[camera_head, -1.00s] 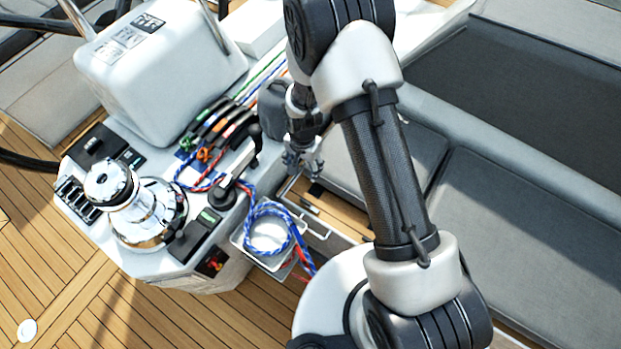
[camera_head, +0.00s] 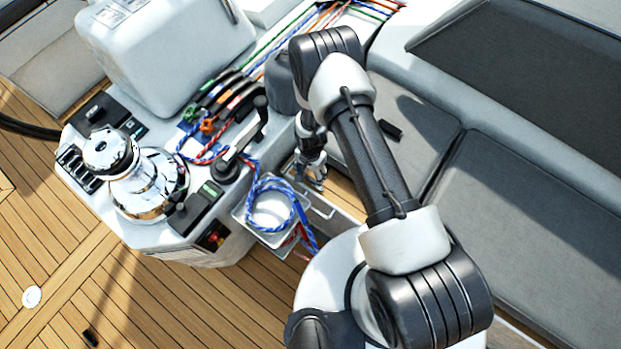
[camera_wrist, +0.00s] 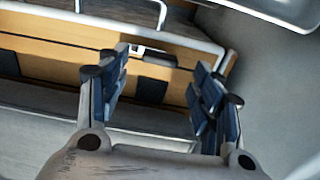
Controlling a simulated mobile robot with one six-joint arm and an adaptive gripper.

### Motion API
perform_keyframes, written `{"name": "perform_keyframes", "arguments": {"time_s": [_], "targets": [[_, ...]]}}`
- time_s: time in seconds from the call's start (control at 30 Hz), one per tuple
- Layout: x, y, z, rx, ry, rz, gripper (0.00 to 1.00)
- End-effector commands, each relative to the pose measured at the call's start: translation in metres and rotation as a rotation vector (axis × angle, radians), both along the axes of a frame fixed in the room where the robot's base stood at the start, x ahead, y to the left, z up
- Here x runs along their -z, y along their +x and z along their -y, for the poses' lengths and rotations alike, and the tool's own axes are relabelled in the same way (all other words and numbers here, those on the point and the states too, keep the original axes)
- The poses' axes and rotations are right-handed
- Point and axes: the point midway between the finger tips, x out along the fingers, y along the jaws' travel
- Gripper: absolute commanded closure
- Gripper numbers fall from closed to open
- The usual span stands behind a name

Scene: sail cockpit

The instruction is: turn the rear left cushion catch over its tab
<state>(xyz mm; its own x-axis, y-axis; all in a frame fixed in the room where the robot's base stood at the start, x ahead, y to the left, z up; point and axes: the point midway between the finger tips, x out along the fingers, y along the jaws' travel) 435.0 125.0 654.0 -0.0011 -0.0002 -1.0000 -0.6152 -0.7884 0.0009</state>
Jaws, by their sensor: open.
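My gripper (camera_head: 313,182) is open in front of the seat base, just right of the rope bin. In the wrist view its two blue-padded fingers (camera_wrist: 160,98) stand apart with nothing between their pads. Beyond them is a wooden board (camera_wrist: 60,58). A dark block (camera_wrist: 152,90) shows on the board between the fingertips, with a small dark and white fitting (camera_wrist: 140,50) above it. Another dark piece (camera_wrist: 9,64) is at the far left. I cannot tell which of these is the rear left catch or its tab. Grey seat cushions (camera_head: 425,115) lie behind my arm.
A metal bin with coiled blue rope (camera_head: 270,208) stands close left of my gripper. The console holds a chrome winch (camera_head: 145,180) and a lever (camera_head: 240,145). A small black piece (camera_head: 390,129) lies on the cushion. White rails (camera_wrist: 150,30) cross above the board.

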Motion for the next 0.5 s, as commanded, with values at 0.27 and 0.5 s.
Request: {"name": "perform_keyframes", "arguments": {"time_s": [0.27, 0.5], "targets": [[0.04, 0.0, 0.0, 0.0, 0.0, 0.001, 0.4], [0.045, 0.0, 0.0, 0.0, 0.0, 0.001, 0.4]]}}
